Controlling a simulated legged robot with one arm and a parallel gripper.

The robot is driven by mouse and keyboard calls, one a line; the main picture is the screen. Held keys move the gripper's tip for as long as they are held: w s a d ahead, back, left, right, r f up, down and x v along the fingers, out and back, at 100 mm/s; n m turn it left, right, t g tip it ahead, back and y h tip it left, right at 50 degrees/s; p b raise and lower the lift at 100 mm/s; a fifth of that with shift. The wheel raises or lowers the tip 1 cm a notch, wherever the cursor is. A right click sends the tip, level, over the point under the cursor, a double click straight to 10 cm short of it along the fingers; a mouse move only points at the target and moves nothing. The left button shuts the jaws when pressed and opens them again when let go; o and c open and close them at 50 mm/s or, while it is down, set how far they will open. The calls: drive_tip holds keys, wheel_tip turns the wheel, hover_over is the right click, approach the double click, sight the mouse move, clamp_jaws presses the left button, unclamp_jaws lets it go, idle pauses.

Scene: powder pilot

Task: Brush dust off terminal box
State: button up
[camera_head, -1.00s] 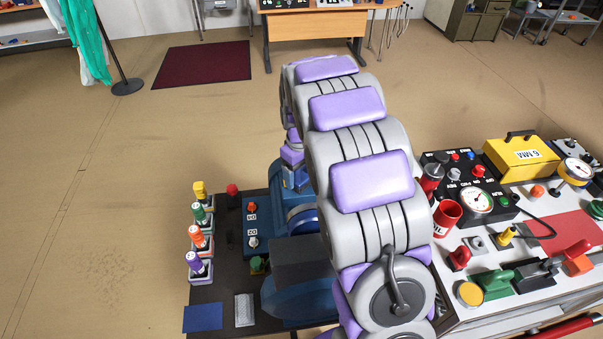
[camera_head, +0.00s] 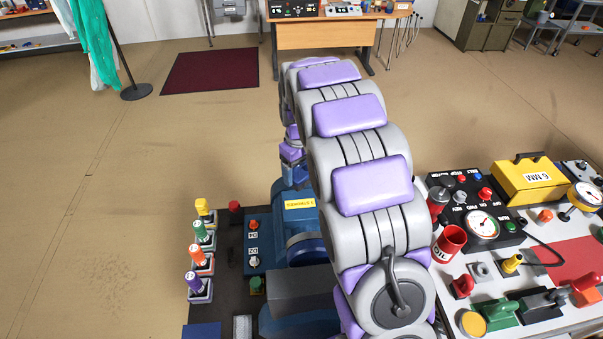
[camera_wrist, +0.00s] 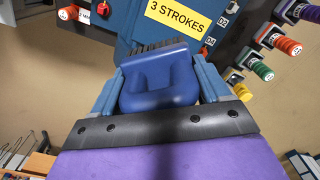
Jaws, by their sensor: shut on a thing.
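My gripper (camera_wrist: 160,80) is shut on a blue brush (camera_wrist: 158,98) with a short row of dark bristles (camera_wrist: 155,49). The bristles point at the blue terminal box (camera_wrist: 135,35), which has a yellow label reading "3 STROKES" (camera_wrist: 180,22). The bristles are close to the box face, below the label; I cannot tell whether they touch it. In the head view the yellow label (camera_head: 300,203) shows on top of the blue machine, left of my arm. My gripper (camera_head: 293,170) is partly hidden behind my arm there, and the brush is not clear. I cannot make out dust.
Several coloured-top holders (camera_head: 201,260) stand along the dark bench's left edge. A blue switch box (camera_head: 253,242) with red and white knobs is beside the machine. On the right, a white table (camera_head: 545,325) is crowded with a gauge box (camera_head: 482,223), red cup (camera_head: 449,242) and clamps.

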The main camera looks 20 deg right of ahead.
drive_tip(key=shift+w+a+r, duration=0.15)
drive_tip(key=shift+a+r, duration=0.2)
drive_tip(key=shift+r, duration=0.45)
drive_tip(key=shift+a+r+p, duration=0.1)
drive_tip(key=shift+r+p, duration=0.45)
drive_tip(key=shift+r, duration=0.25)
drive_tip(key=shift+d+r, duration=0.3)
drive_tip(key=shift+r, duration=0.1)
drive_tip(key=shift+d, duration=0.25)
drive_tip(key=shift+a, duration=0.55)
